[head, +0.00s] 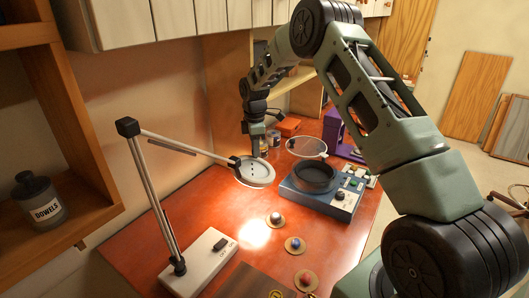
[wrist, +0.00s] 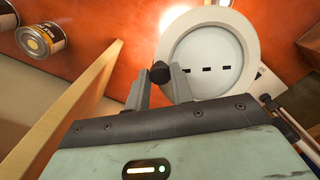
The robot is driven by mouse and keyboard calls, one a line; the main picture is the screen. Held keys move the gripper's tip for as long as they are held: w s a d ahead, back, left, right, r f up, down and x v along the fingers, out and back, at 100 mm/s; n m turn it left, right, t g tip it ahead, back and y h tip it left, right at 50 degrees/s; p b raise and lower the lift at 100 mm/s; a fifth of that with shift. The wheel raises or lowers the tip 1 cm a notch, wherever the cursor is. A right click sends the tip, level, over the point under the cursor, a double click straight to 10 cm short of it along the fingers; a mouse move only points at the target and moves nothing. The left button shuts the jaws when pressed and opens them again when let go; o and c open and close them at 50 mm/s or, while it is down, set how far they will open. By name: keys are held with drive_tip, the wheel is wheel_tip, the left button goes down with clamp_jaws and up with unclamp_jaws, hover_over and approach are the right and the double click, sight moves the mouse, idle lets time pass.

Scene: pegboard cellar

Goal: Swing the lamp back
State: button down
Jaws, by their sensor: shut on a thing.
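In the wrist view the head (wrist: 208,52) is a pale disc with three dark slots. My gripper (head: 256,154) reaches down to the head from above. In the wrist view its fingers (wrist: 160,84) are closed on a small black knob (wrist: 159,72) at the head's edge. The knob's lower part is hidden between the fingers.
A blue device (head: 320,195) with a dark round bowl stands right of the lamp head, with a clear round lens (head: 306,147) behind it. Several small discs with balls lie in front. Cans (wrist: 40,38) stand nearby. A wooden shelf (head: 60,130) borders the left.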

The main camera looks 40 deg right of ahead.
drive_tip(key=shift+w+a+r, duration=0.15)
drive_tip(key=shift+w+a, duration=0.15)
drive_tip(key=shift+w, duration=0.25)
drive_tip(key=c, duration=1.2)
unclamp_jaws()
drive_tip(key=shift+w+a, duration=0.1)
drive_tip(key=shift+w, duration=0.1)
drive_tip(key=shift+s, duration=0.1)
drive_tip(key=shift+r+b, duration=0.4)
drive_tip(key=shift+b, duration=0.05)
wheel_tip(320, 180, up, 7)
drive_tip(key=b, duration=0.2)
drive_tip(key=shift+f, duration=0.2)
